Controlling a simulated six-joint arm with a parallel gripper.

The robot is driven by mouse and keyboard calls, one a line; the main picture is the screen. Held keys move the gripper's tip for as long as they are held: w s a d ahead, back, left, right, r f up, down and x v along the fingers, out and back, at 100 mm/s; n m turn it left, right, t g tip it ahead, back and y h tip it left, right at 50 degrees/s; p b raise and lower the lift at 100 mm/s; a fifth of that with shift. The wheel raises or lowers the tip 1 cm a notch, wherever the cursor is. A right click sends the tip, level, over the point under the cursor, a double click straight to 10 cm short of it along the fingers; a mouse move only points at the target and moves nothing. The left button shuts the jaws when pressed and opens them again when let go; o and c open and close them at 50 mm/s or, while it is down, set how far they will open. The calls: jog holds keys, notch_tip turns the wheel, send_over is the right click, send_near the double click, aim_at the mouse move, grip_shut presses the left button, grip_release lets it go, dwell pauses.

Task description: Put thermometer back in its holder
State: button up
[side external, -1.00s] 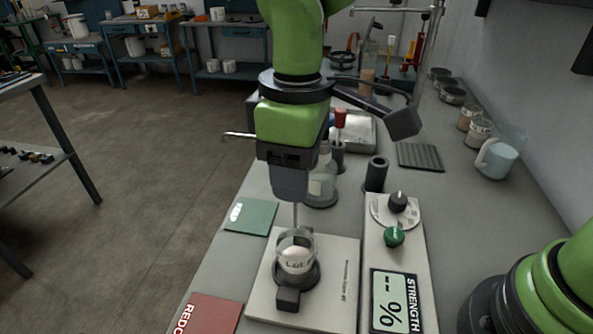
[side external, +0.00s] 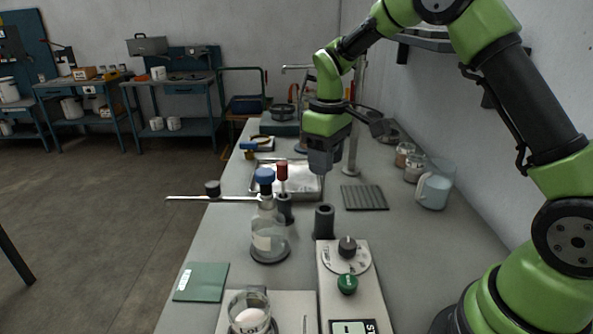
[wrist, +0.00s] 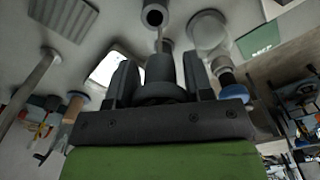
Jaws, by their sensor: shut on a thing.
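My gripper (side external: 325,150) is raised over the bench, near the metal tray and behind the empty holder in the side external view. In the wrist view my gripper (wrist: 159,78) is shut on the thermometer (wrist: 160,66), whose dark grey body sits between the two fingers. Its thin probe points towards the holder's open mouth in that picture. The probe cannot be made out in the side external view. The holder (side external: 324,222), a black upright tube on a round base, stands empty; it also shows in the wrist view (wrist: 152,16). The thermometer appears apart from it.
A blue-capped flask (side external: 268,232) stands left of the holder, with a metal rod beside it. A second black tube (side external: 285,209) holds a red-topped item. The beaker (side external: 249,312), dial panel (side external: 347,290), ribbed mat (side external: 364,197) and pitcher (side external: 433,190) stand around.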

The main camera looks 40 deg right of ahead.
jog(key=shift+d+f, duration=0.1)
jog(key=shift+d, duration=0.25)
jog(key=shift+f, duration=0.2)
notch_tip(320, 180, down, 9)
jog(key=shift+r, duration=0.2)
dwell(0.3)
jog(key=o, duration=1)
jog(key=shift+o, duration=0.2)
